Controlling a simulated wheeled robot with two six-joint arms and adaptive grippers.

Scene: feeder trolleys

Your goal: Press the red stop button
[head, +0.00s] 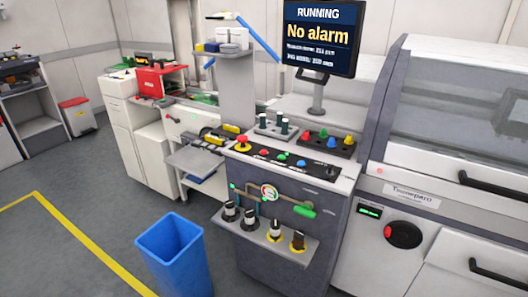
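A dark control panel (290,163) slopes on the front of the grey machine at the middle of the head view. A red button (264,152) sits at its left part, beside a green button (281,156) and a blue button (301,162). A red mushroom-shaped button on a yellow base (242,140) stands at the panel's left end. Labels are too small to read, so I cannot tell which red one is the stop button. The monitor (318,35) above reads "RUNNING" and "No alarm". Neither of my grippers is in view.
A shelf with several knobs (265,236) juts out below the panel. A blue bin (173,252) stands on the floor at the front left. A rack of coloured caps (325,143) sits behind the panel. Open floor lies left of the yellow line (90,240).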

